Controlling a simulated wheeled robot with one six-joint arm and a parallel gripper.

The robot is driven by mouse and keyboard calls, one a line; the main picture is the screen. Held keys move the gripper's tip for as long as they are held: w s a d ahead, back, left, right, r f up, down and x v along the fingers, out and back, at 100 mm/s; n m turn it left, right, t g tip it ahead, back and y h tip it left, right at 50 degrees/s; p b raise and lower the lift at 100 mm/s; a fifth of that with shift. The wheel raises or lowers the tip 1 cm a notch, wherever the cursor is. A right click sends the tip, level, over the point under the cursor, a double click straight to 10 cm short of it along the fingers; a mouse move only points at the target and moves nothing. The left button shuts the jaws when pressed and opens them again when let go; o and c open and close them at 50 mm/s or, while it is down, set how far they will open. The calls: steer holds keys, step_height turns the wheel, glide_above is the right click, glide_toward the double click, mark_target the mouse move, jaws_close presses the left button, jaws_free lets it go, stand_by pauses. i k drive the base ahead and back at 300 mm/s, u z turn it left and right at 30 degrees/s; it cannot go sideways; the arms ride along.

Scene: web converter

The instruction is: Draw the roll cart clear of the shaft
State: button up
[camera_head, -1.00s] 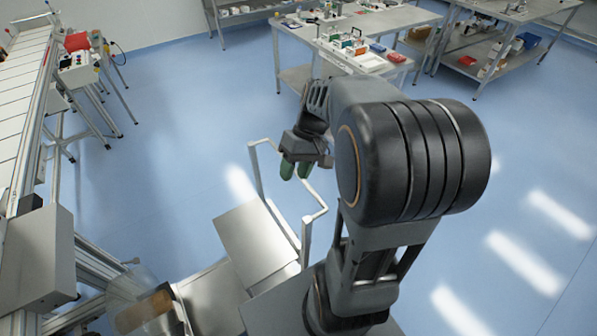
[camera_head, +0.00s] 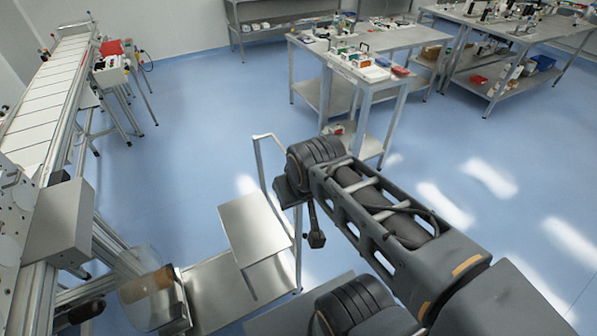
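The roll cart (camera_head: 253,228) is a bare-metal frame with a raised flat plate, a lower deck and an upright handle rail, in the lower middle of the head view. A clear roll with a brown core (camera_head: 150,283) is at the cart's left end, by the machine. Whether it rests on the cart or hangs on the shaft I cannot tell; the shaft itself is not clearly visible. My arm's end is over the right part of the handle and hides it. My gripper's fingertips are hidden, so their opening and any contact with the handle do not show.
The machine frame with a grey box (camera_head: 62,222) stands at the left, and a long conveyor (camera_head: 45,95) runs back from it. Steel workbenches (camera_head: 375,40) with small parts stand at the back. The blue floor (camera_head: 200,130) behind and right of the cart is open.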

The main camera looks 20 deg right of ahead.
mark_target(223, 290)
steer(key=u, duration=0.9)
steer(key=k, duration=0.55)
steer(key=z, duration=0.8)
steer(key=i, duration=0.85)
